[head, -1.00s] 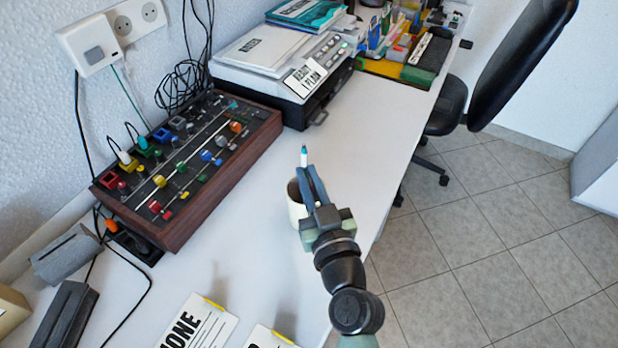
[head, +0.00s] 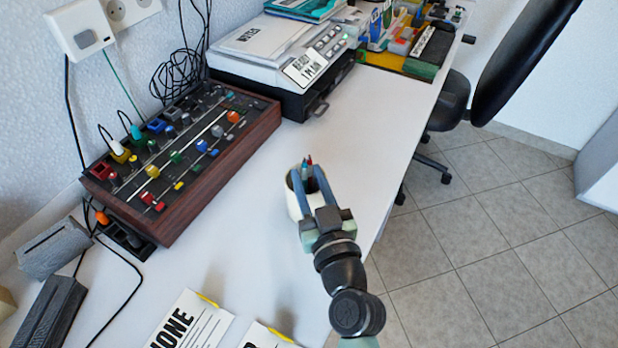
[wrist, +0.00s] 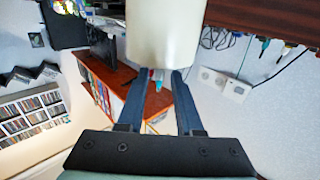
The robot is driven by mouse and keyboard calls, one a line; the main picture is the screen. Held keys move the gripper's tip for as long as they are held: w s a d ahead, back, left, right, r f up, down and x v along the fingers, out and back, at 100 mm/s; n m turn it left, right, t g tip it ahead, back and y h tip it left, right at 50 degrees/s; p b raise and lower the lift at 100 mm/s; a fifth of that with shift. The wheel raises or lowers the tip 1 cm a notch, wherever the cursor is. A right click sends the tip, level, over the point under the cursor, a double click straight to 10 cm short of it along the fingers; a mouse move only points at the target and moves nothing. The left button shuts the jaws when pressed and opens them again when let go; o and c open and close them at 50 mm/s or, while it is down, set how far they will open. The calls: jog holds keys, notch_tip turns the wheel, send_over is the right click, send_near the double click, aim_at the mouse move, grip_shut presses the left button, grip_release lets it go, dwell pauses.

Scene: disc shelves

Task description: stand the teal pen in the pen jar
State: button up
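The cream pen jar (head: 294,203) stands on the white desk beside my gripper, partly hidden by it. It also shows at the top of the wrist view (wrist: 165,35), where the picture is turned over. The teal pen (head: 305,167) stands in the jar, with its teal end out of the mouth; this end also shows between my fingers in the wrist view (wrist: 158,84). My gripper (head: 308,175) is open, its two blue fingers apart on either side of the pen tops. The lower part of the pen is hidden in the jar.
A red-tipped pen (head: 310,160) is beside the teal one. A wooden-sided mixer panel (head: 185,150) lies to the left, a printer (head: 285,70) behind. Cards (head: 190,322) lie in front. The desk between jar and printer is clear; its right edge is close.

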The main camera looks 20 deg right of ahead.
jog(key=shift+o, duration=0.5)
jog(key=shift+s, duration=0.2)
jog(key=s+a+b, duration=0.1)
jog(key=s+b, duration=0.2)
jog(key=s, duration=0.9)
jog(key=shift+s+a+b, duration=0.25)
jog(key=shift+a+b, duration=0.05)
jog(key=shift+b, duration=0.05)
